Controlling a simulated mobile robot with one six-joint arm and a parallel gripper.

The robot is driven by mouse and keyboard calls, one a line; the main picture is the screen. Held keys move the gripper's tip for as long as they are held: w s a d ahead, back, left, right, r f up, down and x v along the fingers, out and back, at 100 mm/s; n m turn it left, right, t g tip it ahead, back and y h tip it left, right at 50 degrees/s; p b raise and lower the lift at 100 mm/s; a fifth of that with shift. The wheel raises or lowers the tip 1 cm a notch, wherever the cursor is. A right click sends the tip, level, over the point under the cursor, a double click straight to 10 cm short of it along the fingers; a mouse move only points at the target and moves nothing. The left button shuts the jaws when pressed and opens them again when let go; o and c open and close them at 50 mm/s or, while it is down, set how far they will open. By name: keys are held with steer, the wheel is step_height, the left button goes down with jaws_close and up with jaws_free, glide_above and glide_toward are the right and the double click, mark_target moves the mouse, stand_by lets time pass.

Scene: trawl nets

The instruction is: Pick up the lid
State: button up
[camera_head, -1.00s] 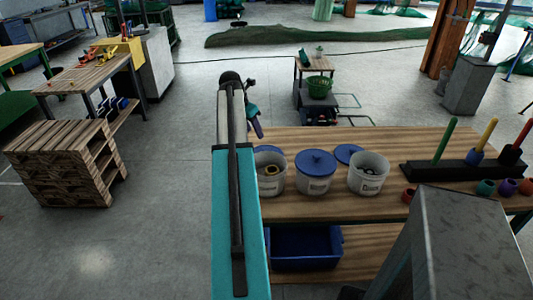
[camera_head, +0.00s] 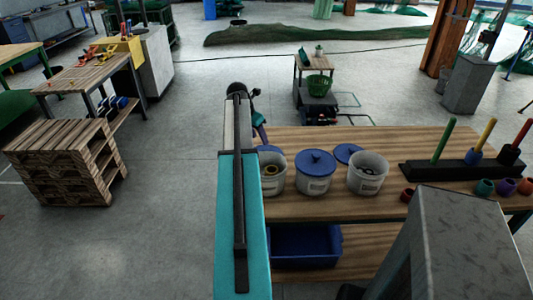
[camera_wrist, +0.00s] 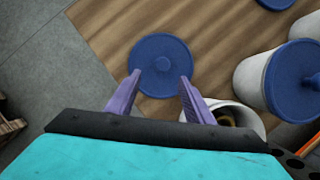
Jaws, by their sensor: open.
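A round blue lid (camera_wrist: 160,55) lies flat on the wooden table in the wrist view, between and just beyond my fingertips. It also shows partly in the head view (camera_head: 270,149), behind the left open tub. My gripper (camera_wrist: 160,76) is open, its two purple fingers pointing towards the lid; nothing is held. In the head view only a bit of my gripper (camera_head: 261,133) shows past my arm, at the table's left edge. A second blue lid (camera_head: 316,160) sits on the middle tub. A third blue lid (camera_head: 348,152) lies behind the right open tub.
The left open tub (camera_head: 272,183) stands close beside the first lid. The right open tub (camera_head: 367,180) holds dark rings. A black stand (camera_head: 440,170) with coloured pegs and several small cups are further right. A blue bin (camera_head: 305,248) is on the lower shelf.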

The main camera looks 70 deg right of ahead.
mark_target(265, 149)
steer(key=shift+x, duration=1.65)
steer(key=shift+p+x, duration=1.05)
steer(key=shift+x, duration=1.5)
steer(key=shift+s+d+r, duration=0.1)
steer(key=shift+s, duration=0.05)
steer(key=c, duration=1.1)
